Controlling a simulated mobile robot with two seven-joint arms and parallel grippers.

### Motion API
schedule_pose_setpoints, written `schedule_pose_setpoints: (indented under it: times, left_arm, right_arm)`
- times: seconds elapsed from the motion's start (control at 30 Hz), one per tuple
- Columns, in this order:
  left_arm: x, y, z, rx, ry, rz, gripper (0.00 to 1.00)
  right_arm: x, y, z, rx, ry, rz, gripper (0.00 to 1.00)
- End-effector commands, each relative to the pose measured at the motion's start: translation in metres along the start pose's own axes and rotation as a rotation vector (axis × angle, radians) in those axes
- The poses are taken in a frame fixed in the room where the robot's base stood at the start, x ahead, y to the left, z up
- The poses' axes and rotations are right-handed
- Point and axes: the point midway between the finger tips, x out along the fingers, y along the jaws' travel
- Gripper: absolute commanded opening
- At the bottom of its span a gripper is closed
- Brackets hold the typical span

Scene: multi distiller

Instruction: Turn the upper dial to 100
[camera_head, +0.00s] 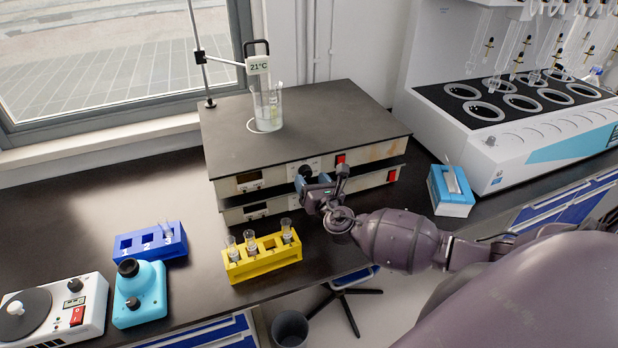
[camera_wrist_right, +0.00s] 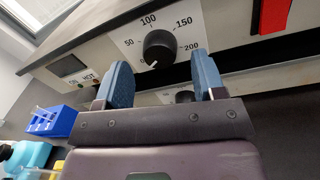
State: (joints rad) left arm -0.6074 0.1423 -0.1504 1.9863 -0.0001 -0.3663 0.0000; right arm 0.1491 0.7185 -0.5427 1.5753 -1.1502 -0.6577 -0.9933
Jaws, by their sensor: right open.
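The upper dial (camera_wrist_right: 159,48) is a round black knob on the white front of the upper hot plate (camera_head: 300,130). Its scale reads 0, 50, 100, 150 and 200, and its white mark sits at the lower left by the 0. In the head view the upper dial (camera_head: 305,171) is partly covered by my right gripper (camera_head: 318,184). In the right wrist view my right gripper (camera_wrist_right: 160,62) is open, with one blue finger on each side just below the upper dial. Nothing is between the fingers; I cannot tell their exact distance from the dial. My left gripper is not in view.
A lower hot plate with its own dial (camera_wrist_right: 184,96) sits directly below. A red switch (camera_wrist_right: 273,28) is right of the upper dial. A glass beaker (camera_head: 267,108) stands on top. A yellow tube rack (camera_head: 262,263) and a blue glove box (camera_head: 450,196) stand nearby.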

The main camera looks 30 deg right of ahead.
Motion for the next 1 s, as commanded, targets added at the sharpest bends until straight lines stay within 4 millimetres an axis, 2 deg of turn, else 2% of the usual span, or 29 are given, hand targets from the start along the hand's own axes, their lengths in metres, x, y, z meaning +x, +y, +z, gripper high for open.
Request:
schedule_pose_setpoints:
  times: [0.2,0.53,0.83,1.0]
  left_arm:
    - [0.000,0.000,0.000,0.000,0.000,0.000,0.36]
    - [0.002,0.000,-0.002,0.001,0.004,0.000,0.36]
    - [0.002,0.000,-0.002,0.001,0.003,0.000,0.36]
    - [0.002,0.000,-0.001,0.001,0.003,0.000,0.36]
  right_arm:
    - [0.015,0.001,-0.001,0.000,0.001,0.001,0.63]
    - [0.017,0.000,-0.001,0.001,0.001,0.000,0.62]
    - [0.017,0.000,0.000,0.000,0.001,0.000,0.16]
    - [0.017,0.000,-0.001,0.007,0.000,0.001,0.14]
